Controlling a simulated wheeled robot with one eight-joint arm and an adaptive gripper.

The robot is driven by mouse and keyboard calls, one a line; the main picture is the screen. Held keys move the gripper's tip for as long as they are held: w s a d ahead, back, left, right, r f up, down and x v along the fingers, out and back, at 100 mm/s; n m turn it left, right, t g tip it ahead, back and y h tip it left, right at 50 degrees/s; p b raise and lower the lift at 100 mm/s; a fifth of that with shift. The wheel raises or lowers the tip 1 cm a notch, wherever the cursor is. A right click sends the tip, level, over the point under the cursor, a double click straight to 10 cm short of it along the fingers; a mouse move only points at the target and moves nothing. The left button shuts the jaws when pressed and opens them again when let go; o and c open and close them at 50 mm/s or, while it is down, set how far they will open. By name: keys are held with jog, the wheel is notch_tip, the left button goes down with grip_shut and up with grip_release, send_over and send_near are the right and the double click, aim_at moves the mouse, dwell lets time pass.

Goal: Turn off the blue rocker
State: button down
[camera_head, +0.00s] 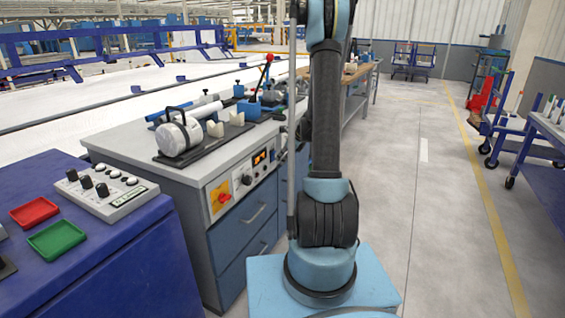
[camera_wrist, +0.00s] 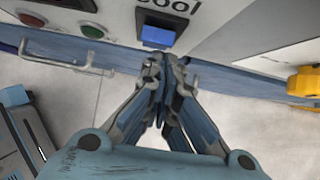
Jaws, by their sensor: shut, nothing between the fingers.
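The blue rocker (camera_wrist: 157,36) shows in the wrist view at the top centre. It is a blue block in a dark frame on a light panel, under lettering that reads "cool". My gripper (camera_wrist: 162,66) is in the wrist view, its fingers together and empty. In the picture the fingertips lie just below the rocker; I cannot tell whether they touch the panel. The head view does not clearly show the rocker or my gripper.
A red button (camera_wrist: 32,20) and a green button (camera_wrist: 91,31) sit left of the rocker. A metal handle (camera_wrist: 62,62) juts out below them. A yellow part (camera_wrist: 304,82) is at the right.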

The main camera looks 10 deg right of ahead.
jog(key=shift+r, duration=0.5)
jog(key=s+d+r, duration=0.4)
jog(key=s+d, duration=0.3)
jog(key=d, duration=0.3)
jog(key=shift+r, duration=0.35)
jog(key=shift+s, duration=0.1)
